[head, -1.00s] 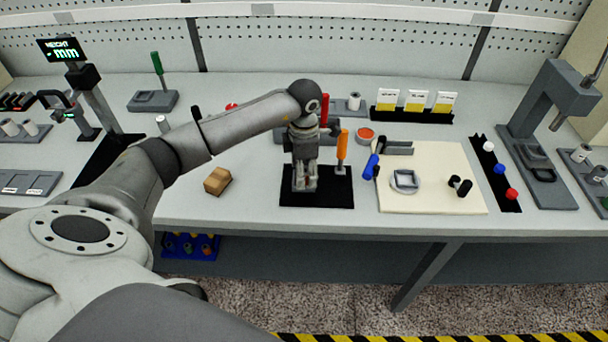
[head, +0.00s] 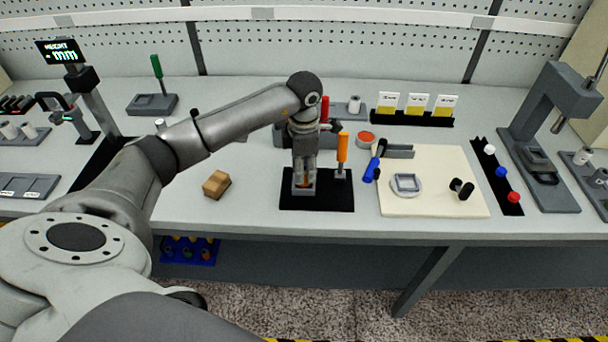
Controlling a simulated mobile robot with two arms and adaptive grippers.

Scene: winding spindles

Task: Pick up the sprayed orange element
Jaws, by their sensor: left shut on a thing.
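My left gripper (head: 304,184) comes down from above onto a black mat (head: 318,202) at the middle of the bench in the head view. Its fingers are shut on a small piece, of which only a little orange shows between the fingertips; this looks like the orange element. A grey block sits low at the fingertips, at the mat. The fingers hide most of the element. Just right of the gripper, apart from it, a tool with an orange handle (head: 342,147) stands upright in a small grey holder on the mat. My right gripper is not in view.
A cream board (head: 430,205) with a ring-shaped part (head: 406,185) and a blue-handled tool (head: 371,172) lies right of the mat. A wooden block (head: 216,184) lies to the left. A red-topped round tin (head: 365,138) stands behind. The bench front is clear.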

